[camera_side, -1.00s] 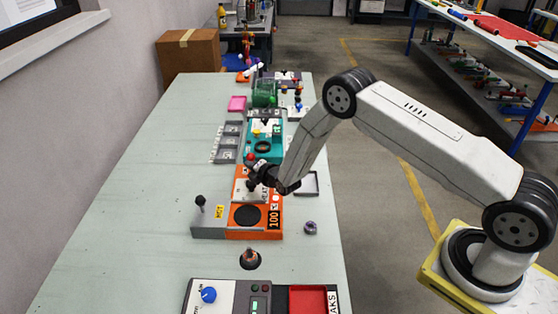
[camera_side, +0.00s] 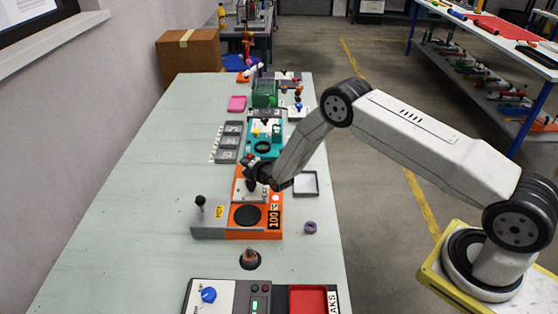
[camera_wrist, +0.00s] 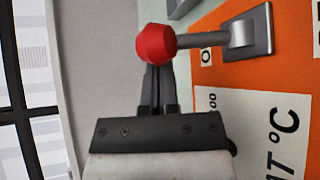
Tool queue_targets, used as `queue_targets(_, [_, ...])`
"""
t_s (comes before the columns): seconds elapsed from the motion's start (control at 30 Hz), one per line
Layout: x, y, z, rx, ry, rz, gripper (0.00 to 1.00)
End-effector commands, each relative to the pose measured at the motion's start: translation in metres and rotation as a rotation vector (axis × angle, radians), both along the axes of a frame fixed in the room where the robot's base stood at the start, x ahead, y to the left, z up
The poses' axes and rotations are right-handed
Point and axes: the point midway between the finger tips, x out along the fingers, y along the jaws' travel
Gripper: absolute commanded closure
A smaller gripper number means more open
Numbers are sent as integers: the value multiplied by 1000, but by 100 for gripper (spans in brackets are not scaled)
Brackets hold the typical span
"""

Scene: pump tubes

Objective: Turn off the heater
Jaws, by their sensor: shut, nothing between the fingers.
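The heater is an orange box (camera_side: 268,228) with a round black plate (camera_side: 246,215) and a dark display reading about 100. In the wrist view its orange face (camera_wrist: 230,75) carries a switch lever with a red ball (camera_wrist: 155,44) on a metal shaft (camera_wrist: 203,40), which comes out of a square metal plate (camera_wrist: 247,32). The lever points left in that view. My gripper (camera_wrist: 158,72) is shut and empty, its fingertips at the red ball and partly hidden by it; I cannot tell if they touch. In the side view my gripper (camera_side: 250,186) is low over the heater's back part.
A grey part with a black-knobbed lever (camera_side: 200,201) and a yellow label adjoins the heater's left. A purple knob-like piece (camera_side: 310,227) lies nearby. The table's left side is clear.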

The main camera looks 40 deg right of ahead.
Motion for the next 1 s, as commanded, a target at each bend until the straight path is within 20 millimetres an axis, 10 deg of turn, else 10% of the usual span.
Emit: queue_targets(1.0, [-6, -6, 5, 108, -107, 0, 100])
